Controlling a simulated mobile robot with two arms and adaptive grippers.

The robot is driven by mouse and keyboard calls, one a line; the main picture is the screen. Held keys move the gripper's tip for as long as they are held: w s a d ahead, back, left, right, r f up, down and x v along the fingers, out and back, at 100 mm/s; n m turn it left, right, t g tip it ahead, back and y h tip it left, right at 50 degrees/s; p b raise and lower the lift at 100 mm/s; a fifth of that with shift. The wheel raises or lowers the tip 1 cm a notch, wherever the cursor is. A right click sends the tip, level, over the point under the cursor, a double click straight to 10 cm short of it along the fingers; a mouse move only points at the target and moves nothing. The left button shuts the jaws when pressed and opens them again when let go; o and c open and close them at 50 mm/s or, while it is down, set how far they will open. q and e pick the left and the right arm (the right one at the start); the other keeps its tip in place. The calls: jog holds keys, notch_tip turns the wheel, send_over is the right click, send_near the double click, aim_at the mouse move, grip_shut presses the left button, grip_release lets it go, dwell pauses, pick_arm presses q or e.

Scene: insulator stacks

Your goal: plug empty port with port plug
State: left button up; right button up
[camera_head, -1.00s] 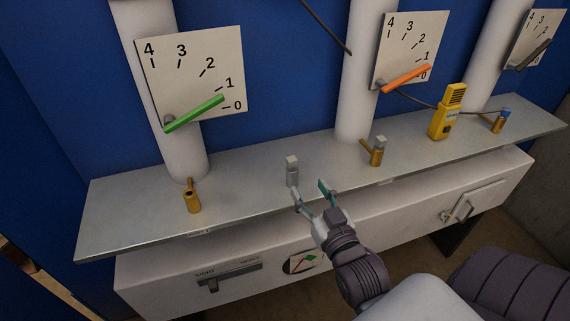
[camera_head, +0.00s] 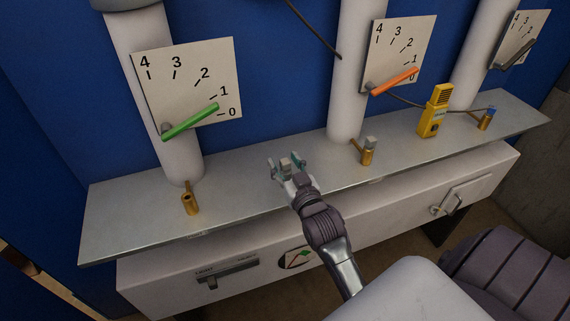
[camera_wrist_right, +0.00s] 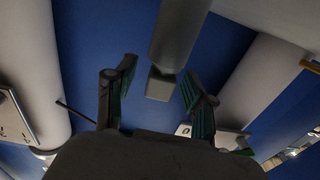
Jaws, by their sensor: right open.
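The port plug, a small grey piece with a square head (camera_head: 286,163), stands on the metal shelf between two brass ports. My right gripper (camera_head: 287,161) is open with its fingers on either side of the plug. In the right wrist view the plug (camera_wrist_right: 176,45) shows between the two open green-padded fingers (camera_wrist_right: 158,85), with a gap on each side. The empty brass port (camera_head: 190,203) is on the shelf at left, its open end facing forward. My left gripper is not in view.
The shelf (camera_head: 120,225) also carries a brass port with a grey plug (camera_head: 368,152), a yellow handheld device (camera_head: 435,112) and a blue-topped port (camera_head: 487,119). White columns with gauge boards (camera_head: 188,90) stand behind. The shelf between the empty port and my gripper is clear.

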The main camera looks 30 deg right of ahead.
jog(key=shift+s, duration=0.1)
jog(key=shift+c, duration=1.3)
grip_shut()
